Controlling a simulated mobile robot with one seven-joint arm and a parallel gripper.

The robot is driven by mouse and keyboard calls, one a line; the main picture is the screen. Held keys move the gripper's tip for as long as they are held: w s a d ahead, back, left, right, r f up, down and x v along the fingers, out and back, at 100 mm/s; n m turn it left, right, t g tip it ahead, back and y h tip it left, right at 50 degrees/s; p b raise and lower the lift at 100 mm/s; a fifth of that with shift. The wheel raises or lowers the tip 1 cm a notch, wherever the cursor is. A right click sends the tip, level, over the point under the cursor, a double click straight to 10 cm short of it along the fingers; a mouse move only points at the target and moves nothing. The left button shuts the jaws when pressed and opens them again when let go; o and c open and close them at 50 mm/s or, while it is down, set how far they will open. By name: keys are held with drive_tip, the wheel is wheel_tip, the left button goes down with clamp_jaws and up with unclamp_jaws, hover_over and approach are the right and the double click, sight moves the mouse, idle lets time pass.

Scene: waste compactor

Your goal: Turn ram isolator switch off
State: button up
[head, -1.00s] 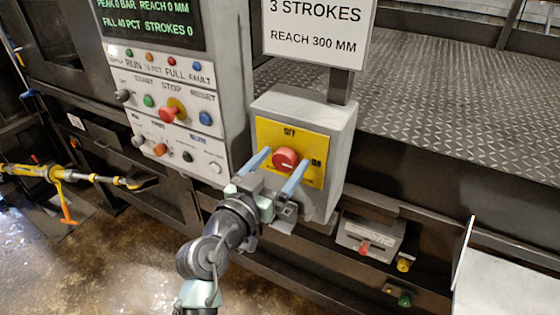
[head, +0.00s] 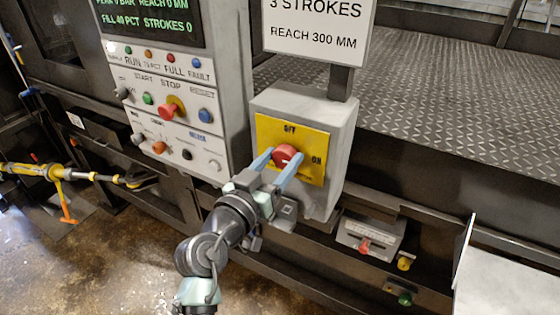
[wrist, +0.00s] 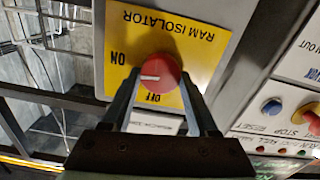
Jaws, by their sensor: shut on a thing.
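The ram isolator switch is a red round knob (head: 286,153) on a yellow plate (head: 312,140), fixed to a grey box (head: 340,150). OFF is printed above the knob and ON to its right in the head view. In the wrist view the plate (wrist: 196,37) appears upside down, and the white mark on the knob (wrist: 160,72) points left, towards ON. My gripper (head: 283,158) is in front of the box, its two blue fingers on either side of the knob and shut on it. The fingers hide the knob's sides.
A control panel (head: 165,85) with several buttons, including a red stop button (head: 168,109), stands left of the box. A white sign (head: 318,28) is above it. A small grey unit with a red lever (head: 364,246) sits below right.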

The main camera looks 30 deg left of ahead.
drive_tip(key=n, duration=0.4)
drive_tip(key=shift+b, duration=0.35)
drive_tip(key=n, duration=0.4)
drive_tip(key=shift+a+f, duration=0.1)
drive_tip(key=n+p, duration=0.1)
drive_tip(key=n, duration=0.3)
drive_tip(key=shift+f+n+p, duration=0.15)
drive_tip(key=shift+n+p, duration=0.7)
drive_tip(key=shift+n, duration=1.25)
drive_tip(key=shift+a, duration=0.1)
drive_tip(key=o, duration=1.4)
drive_tip(key=shift+c, duration=0.2)
drive_tip(key=shift+s, duration=0.1)
